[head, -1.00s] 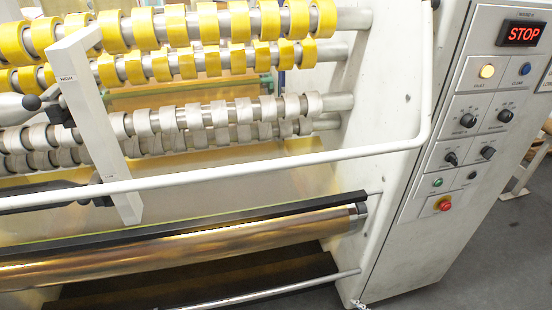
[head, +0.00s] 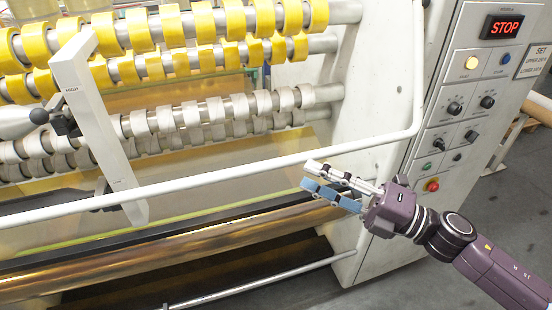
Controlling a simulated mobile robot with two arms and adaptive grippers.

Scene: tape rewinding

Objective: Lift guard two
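I cannot tell for sure which part is guard two. A white tubular guard rail (head: 200,180) runs across the machine's front and bends upward at its right end beside the control panel. A thinner silver bar (head: 260,281) lies lower down, in front of the gold roller. My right gripper (head: 304,175) comes in from the right, its fingers pointing left. The fingers look apart, with nothing seen between them. In the picture it lies just below the white rail; whether it touches the rail cannot be told. My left gripper is not in view.
The control panel (head: 465,105) at right shows a red STOP display (head: 502,27). Yellow tape rolls (head: 140,35) and pale cores (head: 190,113) sit on shafts behind the rail. A white upright bracket (head: 100,135) stands at left. Grey floor (head: 505,215) is open at right.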

